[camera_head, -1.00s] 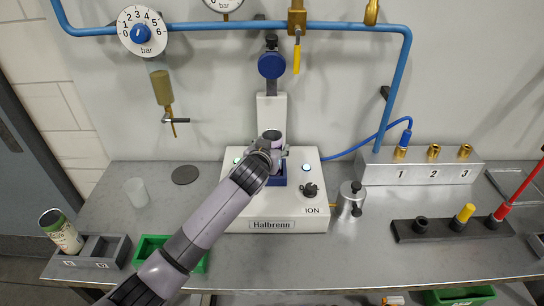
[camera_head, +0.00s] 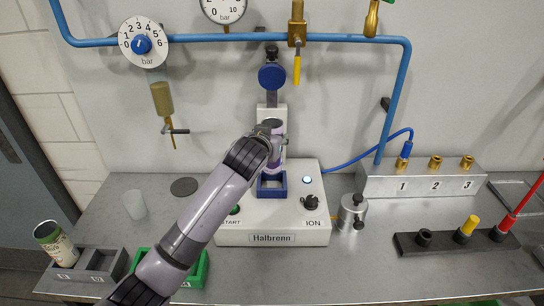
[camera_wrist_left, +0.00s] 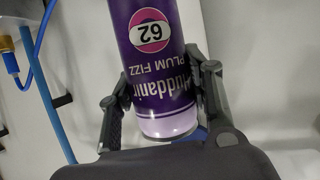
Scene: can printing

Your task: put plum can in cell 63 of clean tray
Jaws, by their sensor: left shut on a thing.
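My left gripper (camera_head: 270,140) is shut on a purple can. The can also shows in the left wrist view (camera_wrist_left: 158,75), between the two fingers (camera_wrist_left: 160,110), with "PLUM FIZZ" and an oval printed 62. In the head view the can is mostly hidden by the gripper, above the blue square holder (camera_head: 272,188) of the white Halbrenn machine (camera_head: 315,235). A green tray (camera_head: 203,270) lies partly behind my arm. A dark grey tray (camera_head: 124,262) with label plates stands left of it. Which tray is the clean one is unclear. My right gripper is not in view.
A frosted cup (camera_head: 134,204) and a dark disc (camera_head: 184,187) stand behind the trays. A metal pot (camera_head: 352,212) and a black stand (camera_head: 455,241) are to the right.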

